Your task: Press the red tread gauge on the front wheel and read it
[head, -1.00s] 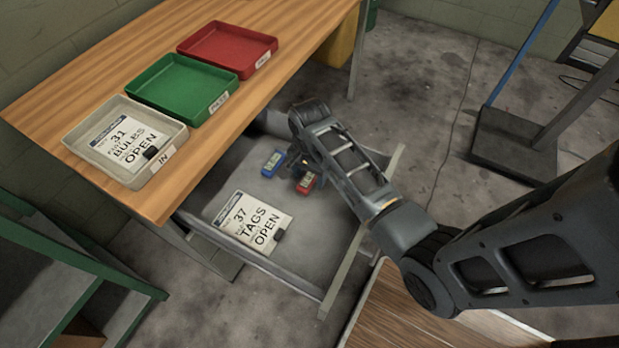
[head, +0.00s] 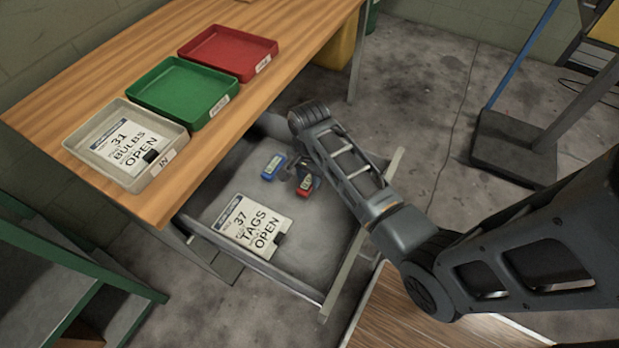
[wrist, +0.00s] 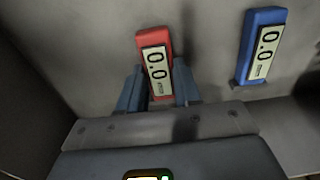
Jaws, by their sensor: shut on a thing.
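The red tread gauge (wrist: 146,40) is between the two fingers of my gripper (wrist: 158,88) in the wrist view, and its display reads 0.0. My gripper is shut on it. In the head view the red gauge (head: 304,191) shows partly below my gripper (head: 304,178), inside the open drawer (head: 215,180). A blue gauge (wrist: 246,50) lies to its right in the wrist view, also reading 0.0; in the head view the blue gauge (head: 273,167) is just left of my gripper. Whether the red gauge touches the drawer floor is hard to tell. No wheel is in view.
A card reading "37 TAGS OPEN" (head: 250,222) lies in the drawer. The wooden bench (head: 100,65) above holds a grey tray (head: 75,143), a green tray (head: 150,90) and a red tray (head: 205,40).

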